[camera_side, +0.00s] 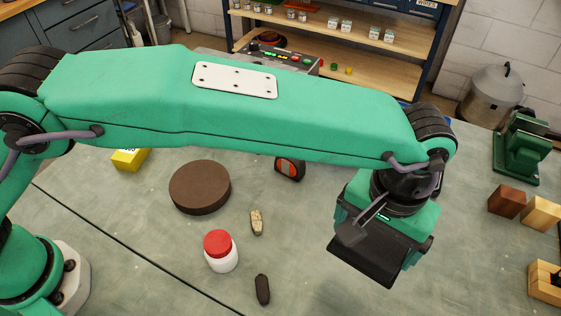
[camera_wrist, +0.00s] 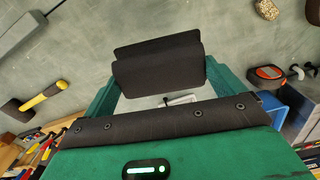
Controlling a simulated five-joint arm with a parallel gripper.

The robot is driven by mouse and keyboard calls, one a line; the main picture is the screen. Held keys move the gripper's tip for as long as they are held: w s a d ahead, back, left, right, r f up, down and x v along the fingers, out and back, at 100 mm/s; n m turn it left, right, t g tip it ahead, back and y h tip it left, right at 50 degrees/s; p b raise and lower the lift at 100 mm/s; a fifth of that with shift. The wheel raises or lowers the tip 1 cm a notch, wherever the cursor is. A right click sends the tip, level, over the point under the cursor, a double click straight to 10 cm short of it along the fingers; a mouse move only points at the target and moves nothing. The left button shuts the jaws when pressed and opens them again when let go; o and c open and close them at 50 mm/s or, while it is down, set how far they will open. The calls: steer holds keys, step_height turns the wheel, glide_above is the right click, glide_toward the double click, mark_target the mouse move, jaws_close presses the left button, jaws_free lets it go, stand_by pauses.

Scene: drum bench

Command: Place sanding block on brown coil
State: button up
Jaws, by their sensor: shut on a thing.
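The brown coil (camera_side: 200,187) is a thick dark-brown disc lying flat on the bench, left of centre in the side view. My gripper (camera_side: 367,258) is above the bench to the right of it, pointing down, well apart from the coil. It is shut on the sanding block, but the dark block and my dark jaws are hard to tell apart. In the wrist view my gripper (camera_wrist: 158,72) shows as wide black shapes between green sides, with a small pale piece below them.
A red-lidded white jar (camera_side: 221,252), a tan stone-like piece (camera_side: 257,221) and a dark oval piece (camera_side: 263,289) lie near the coil. A tape measure (camera_side: 289,169) and a yellow box (camera_side: 130,159) are behind. Wooden blocks (camera_side: 507,202) stand right. The coil's top is clear.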

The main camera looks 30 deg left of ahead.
steer(key=a+r+n, duration=0.1)
steer(key=a+r, duration=0.3)
steer(key=a, duration=1.3)
steer(key=s+a, duration=0.2)
steer(key=a, duration=0.5)
steer(key=s+a+f+n, duration=0.1)
steer(key=s+a, duration=0.1)
steer(key=a, duration=0.5)
steer(key=shift+s+f, duration=0.15)
steer(key=shift+s, duration=0.2)
steer(key=shift+a, duration=0.1)
glide_toward(199, 182)
steer(key=shift+f, duration=1.75)
steer(key=shift+f, duration=0.15)
steer(key=o, duration=0.8)
